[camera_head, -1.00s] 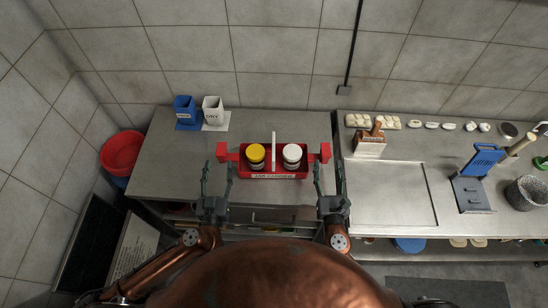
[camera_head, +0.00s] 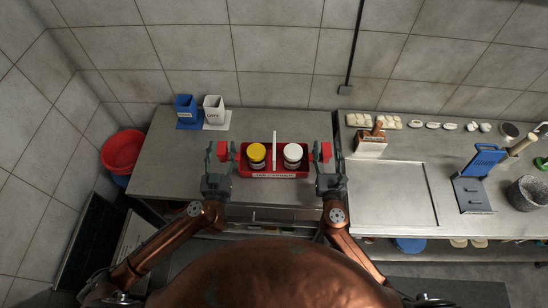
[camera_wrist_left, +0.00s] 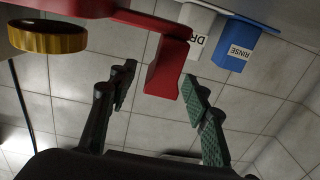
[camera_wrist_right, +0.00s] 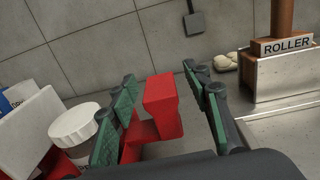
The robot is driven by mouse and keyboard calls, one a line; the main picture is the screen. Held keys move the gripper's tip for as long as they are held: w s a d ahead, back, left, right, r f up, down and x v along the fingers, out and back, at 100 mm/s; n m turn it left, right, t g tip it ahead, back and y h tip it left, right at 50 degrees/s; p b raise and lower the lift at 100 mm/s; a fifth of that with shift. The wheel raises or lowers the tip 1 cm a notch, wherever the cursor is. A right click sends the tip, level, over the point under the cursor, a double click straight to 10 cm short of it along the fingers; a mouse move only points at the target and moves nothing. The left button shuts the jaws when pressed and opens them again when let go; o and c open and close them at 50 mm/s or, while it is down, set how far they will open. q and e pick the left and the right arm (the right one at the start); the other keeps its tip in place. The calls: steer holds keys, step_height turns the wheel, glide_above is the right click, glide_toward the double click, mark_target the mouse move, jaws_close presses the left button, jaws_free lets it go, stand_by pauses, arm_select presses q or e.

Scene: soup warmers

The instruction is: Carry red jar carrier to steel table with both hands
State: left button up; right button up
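The red jar carrier (camera_head: 300,174) stands upright on the left grey counter (camera_head: 165,160), with a pale upright divider. It holds a yellow-lidded jar (camera_head: 256,153) on the left and a white-lidded jar (camera_head: 292,152) on the right. My left gripper (camera_head: 222,152) is open at the carrier's left handle; in the left wrist view the red handle (camera_wrist_left: 167,68) lies between the spread fingers. My right gripper (camera_head: 323,152) is open at the right handle; in the right wrist view that handle (camera_wrist_right: 160,105) lies between the fingers, with a clear gap to the right finger.
Blue and white labelled holders (camera_head: 213,109) stand at the back left. A red tub (camera_head: 122,152) sits left of the counter. The right steel counter holds a roller block (camera_head: 370,145), a blue-handled press (camera_head: 487,160) and a dark stone pot (camera_head: 526,192); its inset plate (camera_head: 392,195) is bare.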

arm_select(q)
jaws_close()
arm_select(e)
jaws_close()
steer(key=shift+r, duration=0.1)
